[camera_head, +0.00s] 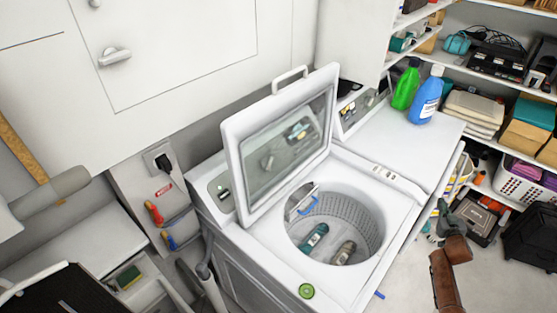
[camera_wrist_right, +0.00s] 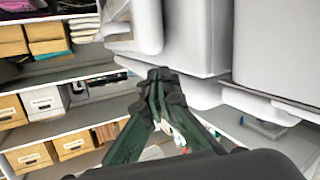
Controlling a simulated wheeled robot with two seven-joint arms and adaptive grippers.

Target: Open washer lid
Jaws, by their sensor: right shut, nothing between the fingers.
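The white washer (camera_head: 268,262) stands in the middle of the head view. Its lid (camera_head: 282,140), a white frame with a glass panel and a handle on its top edge, stands upright, raised from the tub opening. The round drum (camera_head: 340,215) is exposed, and a teal item (camera_head: 313,238) and a brownish item (camera_head: 343,252) lie in it. My right gripper (camera_head: 443,209) is right of the washer, apart from the lid. In the right wrist view its dark green fingers (camera_wrist_right: 159,75) are together and empty. My left gripper is not in view.
A green bottle (camera_head: 406,86) and a blue bottle (camera_head: 427,96) stand on the white surface right of the washer. Loaded shelves (camera_head: 495,75) fill the right side. A white basket (camera_head: 518,182) and a black bin (camera_head: 532,232) are farther right. White cabinets hang at upper left.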

